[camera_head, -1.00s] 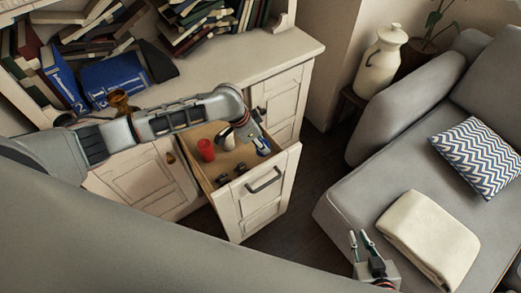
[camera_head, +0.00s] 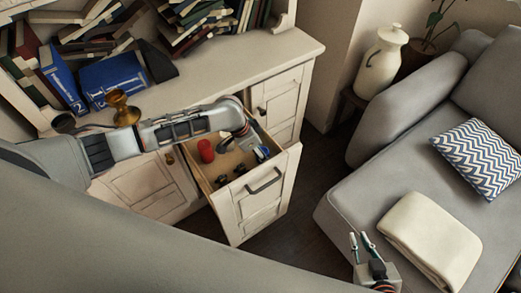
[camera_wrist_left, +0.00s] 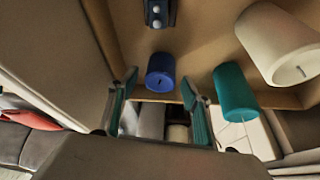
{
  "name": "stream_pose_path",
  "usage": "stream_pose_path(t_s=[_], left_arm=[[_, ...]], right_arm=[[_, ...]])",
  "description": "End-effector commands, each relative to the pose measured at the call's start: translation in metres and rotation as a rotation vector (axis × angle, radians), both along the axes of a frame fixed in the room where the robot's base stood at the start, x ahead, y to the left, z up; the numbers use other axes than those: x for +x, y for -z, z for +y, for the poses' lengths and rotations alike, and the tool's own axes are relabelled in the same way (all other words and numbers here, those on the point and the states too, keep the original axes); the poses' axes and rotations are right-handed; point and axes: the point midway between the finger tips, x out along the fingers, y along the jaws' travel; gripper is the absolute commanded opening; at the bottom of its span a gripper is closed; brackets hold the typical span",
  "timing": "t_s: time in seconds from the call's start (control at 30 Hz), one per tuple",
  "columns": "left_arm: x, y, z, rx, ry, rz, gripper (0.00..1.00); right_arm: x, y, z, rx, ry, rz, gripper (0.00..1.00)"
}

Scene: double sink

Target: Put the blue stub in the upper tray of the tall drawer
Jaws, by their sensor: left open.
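The blue stub (camera_wrist_left: 160,72), a short candle-like cylinder, is inside the open drawer (camera_head: 225,205). In the left wrist view it lies between the tips of my left gripper (camera_wrist_left: 159,80), with gaps on both sides. That gripper is open. In the head view my left gripper (camera_head: 259,150) is low at the drawer's right side, partly hidden by its own wrist. My right gripper (camera_head: 360,239) is empty, fingers apart, at the bottom of the view. I cannot make out a separate upper tray.
A teal candle (camera_wrist_left: 235,92) and a larger cream candle (camera_wrist_left: 278,45) lie close right of the stub. A red candle (camera_head: 206,150) and small dark items (camera_head: 222,180) are in the drawer. A brass goblet (camera_head: 121,108) and books stand on the cabinet top.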

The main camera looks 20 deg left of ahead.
Motion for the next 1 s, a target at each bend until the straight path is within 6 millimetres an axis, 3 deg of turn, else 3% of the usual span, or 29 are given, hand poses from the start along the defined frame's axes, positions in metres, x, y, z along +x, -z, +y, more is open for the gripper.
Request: stream_pose_path(t_s=[0.23,0.7,1.0], left_arm=[[-0.001,-0.010,0.002,0.001,0.001,-0.001,0.49],[-0.023,-0.093,0.028,0.000,0.001,-0.003,0.49],[-0.030,-0.114,0.035,0.001,0.000,-0.001,0.49]], right_arm=[[-0.002,0.001,0.000,-0.001,0.000,0.006,0.14],[0.002,-0.025,0.000,0.000,0.000,-0.004,0.14],[0.003,-0.030,0.000,0.001,0.000,-0.008,0.14]])
